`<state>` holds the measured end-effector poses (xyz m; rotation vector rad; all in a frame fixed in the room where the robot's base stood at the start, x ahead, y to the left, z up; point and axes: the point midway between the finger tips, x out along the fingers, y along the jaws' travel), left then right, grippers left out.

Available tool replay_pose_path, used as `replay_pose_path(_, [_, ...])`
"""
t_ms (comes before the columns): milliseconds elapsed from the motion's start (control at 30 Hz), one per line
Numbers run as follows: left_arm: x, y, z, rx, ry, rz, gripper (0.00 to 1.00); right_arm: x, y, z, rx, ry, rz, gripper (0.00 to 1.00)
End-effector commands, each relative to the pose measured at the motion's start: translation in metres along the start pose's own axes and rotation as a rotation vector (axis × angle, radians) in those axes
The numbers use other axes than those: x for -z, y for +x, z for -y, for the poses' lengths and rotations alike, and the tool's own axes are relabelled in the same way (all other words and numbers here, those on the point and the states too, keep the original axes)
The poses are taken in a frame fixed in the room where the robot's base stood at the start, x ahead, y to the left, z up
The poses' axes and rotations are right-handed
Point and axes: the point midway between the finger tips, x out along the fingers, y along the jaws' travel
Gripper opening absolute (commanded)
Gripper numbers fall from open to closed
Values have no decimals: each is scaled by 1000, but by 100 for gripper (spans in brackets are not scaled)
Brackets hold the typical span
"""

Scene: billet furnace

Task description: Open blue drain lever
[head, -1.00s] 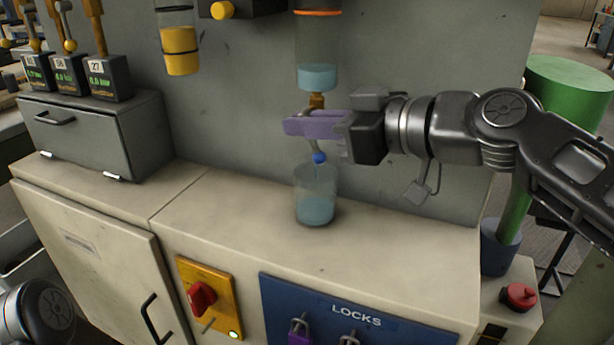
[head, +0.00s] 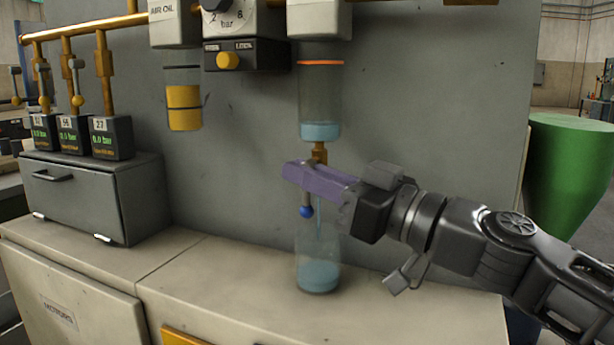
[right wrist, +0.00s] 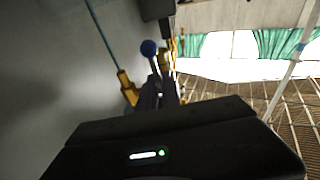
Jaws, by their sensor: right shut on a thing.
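The blue drain lever is a short metal stem with a blue ball end (head: 306,211), under the brass drain fitting (head: 319,152) of a clear bowl (head: 320,105) holding pale blue water. My right gripper (head: 310,178), with purple fingers, is shut on the stem just above the ball. The ball hangs below the fingers; they hide part of the stem. The right wrist view shows the blue ball (right wrist: 149,47) and its stem beyond the gripper. A thin pale stream (head: 319,224) runs down into a clear beaker (head: 318,270) partly filled with blue water. My left gripper is out of view.
A yellow-filled bowl (head: 184,105) hangs to the left, beside a gauge with a yellow knob (head: 228,61). A grey drawer box (head: 80,195) stands at the left of the bench (head: 220,275). A green funnel-shaped container (head: 570,170) is at right. The bench front is clear.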

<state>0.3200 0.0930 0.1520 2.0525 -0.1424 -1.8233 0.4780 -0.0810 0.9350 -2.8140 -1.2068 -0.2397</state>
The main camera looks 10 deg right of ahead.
Motion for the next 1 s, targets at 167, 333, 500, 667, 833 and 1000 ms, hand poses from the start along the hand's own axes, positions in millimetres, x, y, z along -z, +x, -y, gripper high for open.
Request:
replay_pose_path(167, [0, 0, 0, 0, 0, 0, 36, 1, 0, 0, -1, 1, -1, 0])
replay_pose_path(333, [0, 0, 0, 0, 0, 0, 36, 1, 0, 0, -1, 1, -1, 16])
replay_pose_path(500, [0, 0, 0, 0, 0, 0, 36, 0, 0, 0, -1, 0, 0, 16])
replay_pose_path(667, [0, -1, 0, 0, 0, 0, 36, 1, -4, -1, -1, 0, -1, 16])
replay_pose_path(833, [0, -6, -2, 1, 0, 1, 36, 2, -24, -2, -4, 1, -2, 16])
replay_pose_path(1000, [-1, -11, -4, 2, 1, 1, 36, 3, -53, -1, -4, 2, -3, 16])
